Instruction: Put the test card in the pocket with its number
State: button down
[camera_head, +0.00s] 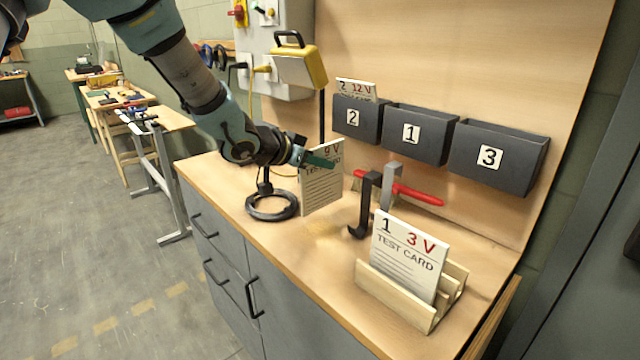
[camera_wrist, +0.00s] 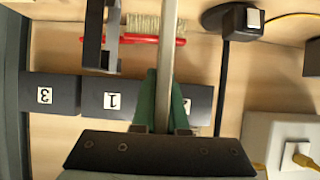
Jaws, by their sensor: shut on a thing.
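My gripper (camera_head: 318,158) is shut on a white test card (camera_head: 322,190), which hangs upright above the bench. It reads "9 V" in red; its number is hidden behind a finger. In the wrist view this card (camera_wrist: 168,50) is edge-on between the fingers. Another card (camera_head: 410,256), "1 3 V", leans in a wooden rack (camera_head: 393,303). A third card (camera_head: 357,88), "2 12 V", stands in the pocket marked 2 (camera_head: 371,125). To its right are the pocket marked 1 (camera_head: 433,142) and the pocket marked 3 (camera_head: 520,165); no cards show in them.
A black ring stand (camera_head: 271,206) is left of the held card. A yellow work lamp (camera_head: 305,70) stands behind. The bench front (camera_head: 275,262) is clear.

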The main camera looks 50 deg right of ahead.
send_over(321, 207)
jog(key=shift+w+d+f, duration=0.15)
jog(key=shift+f, duration=0.95)
jog(key=shift+w+d+f, duration=0.1)
jog(key=shift+d+f, duration=0.05)
jog(key=shift+f, duration=0.9)
jog(key=shift+f, duration=0.2)
jog(key=c, duration=0.9)
grip_release()
jog(key=shift+c, duration=0.2)
jog(key=shift+r, duration=0.2)
jog(key=v, duration=1.2)
jog(key=shift+b, duration=0.4)
